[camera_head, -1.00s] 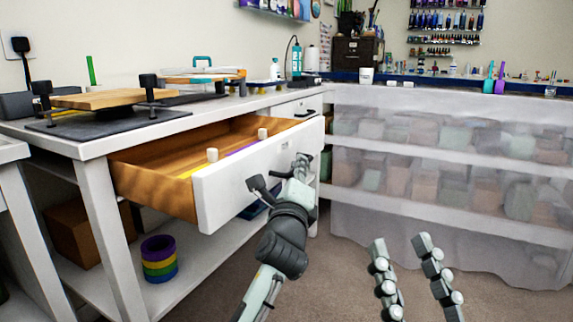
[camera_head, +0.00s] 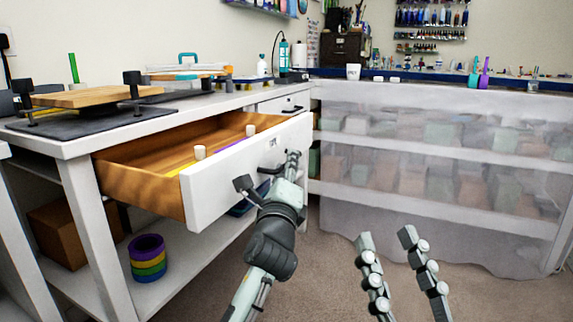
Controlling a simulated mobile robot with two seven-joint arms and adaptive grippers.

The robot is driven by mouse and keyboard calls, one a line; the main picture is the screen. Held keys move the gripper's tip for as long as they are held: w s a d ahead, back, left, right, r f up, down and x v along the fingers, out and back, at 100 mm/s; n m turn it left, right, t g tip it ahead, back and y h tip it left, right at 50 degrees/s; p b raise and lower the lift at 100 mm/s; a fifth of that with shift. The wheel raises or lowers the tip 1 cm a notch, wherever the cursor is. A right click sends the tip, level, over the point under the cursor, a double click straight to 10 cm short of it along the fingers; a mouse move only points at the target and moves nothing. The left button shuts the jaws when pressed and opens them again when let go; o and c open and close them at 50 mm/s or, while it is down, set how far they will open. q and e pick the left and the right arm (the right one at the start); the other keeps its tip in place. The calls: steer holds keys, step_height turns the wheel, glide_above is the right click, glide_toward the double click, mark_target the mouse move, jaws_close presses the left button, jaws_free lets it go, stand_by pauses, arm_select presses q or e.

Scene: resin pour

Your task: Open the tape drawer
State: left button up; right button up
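The wooden drawer with a white front (camera_head: 225,180) is pulled out from under the white workbench (camera_head: 75,147). A dark handle (camera_head: 271,169) shows on the drawer front. My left gripper (camera_head: 268,173) is just in front of the drawer front beside the handle. Its fingers are spread, one to each side; I cannot tell whether it touches the handle. My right gripper (camera_head: 386,240) is open and empty, low over the floor, away from the drawer.
A second, closed drawer (camera_head: 283,103) sits further along the bench. Coloured tape rolls (camera_head: 148,258) and a brown box (camera_head: 60,232) are on the lower shelf. A sheet-covered shelf unit (camera_head: 430,150) stands at the right. The carpet (camera_head: 325,280) between is clear.

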arm_select(q)
steer(key=v, duration=1.1)
steer(key=shift+s, duration=0.1)
